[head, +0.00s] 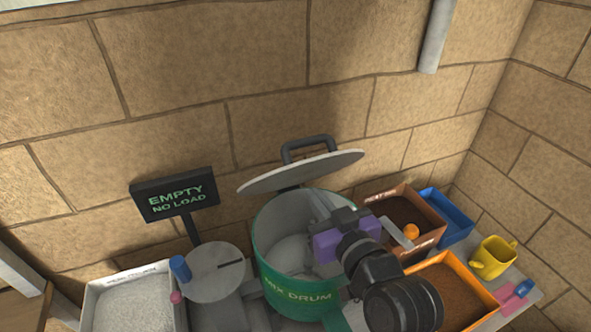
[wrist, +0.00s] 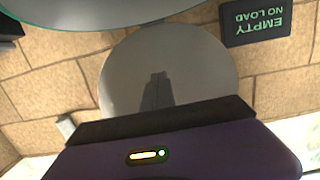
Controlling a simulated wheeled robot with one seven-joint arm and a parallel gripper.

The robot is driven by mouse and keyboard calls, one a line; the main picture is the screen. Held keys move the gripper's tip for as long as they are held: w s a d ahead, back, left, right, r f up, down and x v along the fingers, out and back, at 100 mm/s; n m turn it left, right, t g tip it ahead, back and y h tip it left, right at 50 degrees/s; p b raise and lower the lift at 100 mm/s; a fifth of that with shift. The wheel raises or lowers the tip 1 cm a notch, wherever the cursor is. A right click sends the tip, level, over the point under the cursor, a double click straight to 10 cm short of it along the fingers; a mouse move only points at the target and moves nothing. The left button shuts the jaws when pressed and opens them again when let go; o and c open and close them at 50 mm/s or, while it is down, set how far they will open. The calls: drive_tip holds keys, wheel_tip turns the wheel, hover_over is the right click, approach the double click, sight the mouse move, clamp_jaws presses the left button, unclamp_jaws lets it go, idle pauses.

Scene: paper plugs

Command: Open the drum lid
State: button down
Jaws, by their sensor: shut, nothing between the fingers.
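The green mix drum (head: 285,282) stands at the centre of the head view with its mouth open, showing a pale interior. Its grey round lid (head: 290,174) is raised above and behind the mouth, tilted, with a black handle (head: 308,146) on its upper side. The lid also shows as a grey disc in the wrist view (wrist: 205,65). My gripper (head: 326,214) is shut and empty, over the right part of the drum's mouth and below the raised lid. My wrist and arm hide part of the drum's right side.
A sign (head: 175,194) reads "EMPTY NO LOAD" at left, behind a round plate (head: 213,277) with a blue cylinder (head: 180,268) beside it. A white tray (head: 95,300) stands left. Brown (head: 432,240), blue (head: 468,228) and orange (head: 488,300) bins and a yellow mug (head: 492,254) stand right.

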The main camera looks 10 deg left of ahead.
sight(301, 177)
drive_tip(key=shift+w, duration=0.1)
drive_tip(key=shift+r+b+x, duration=0.3)
drive_tip(key=shift+b+x, duration=0.1)
drive_tip(key=shift+x, duration=1.5)
drive_tip(key=shift+r+b+x, duration=0.3)
drive_tip(key=shift+b+x, duration=0.15)
drive_tip(key=shift+x, duration=1.45)
drive_tip(key=shift+r+b+x, duration=0.3)
drive_tip(key=shift+b+x, duration=0.1)
drive_tip(key=shift+x, duration=1.5)
drive_tip(key=shift+p+v, duration=0.65)
drive_tip(key=shift+v, duration=0.55)
drive_tip(key=shift+s+d+f+p, duration=0.15)
drive_tip(key=shift+s+d, duration=0.15)
drive_tip(key=shift+s, duration=0.2)
drive_tip(key=shift+s+d+r+p, duration=0.15)
drive_tip(key=shift+s+d, duration=0.15)
drive_tip(key=shift+s, duration=0.15)
drive_tip(key=shift+s+d+f+p, duration=0.15)
drive_tip(key=shift+s+d, duration=0.15)
drive_tip(key=shift+s, duration=0.2)
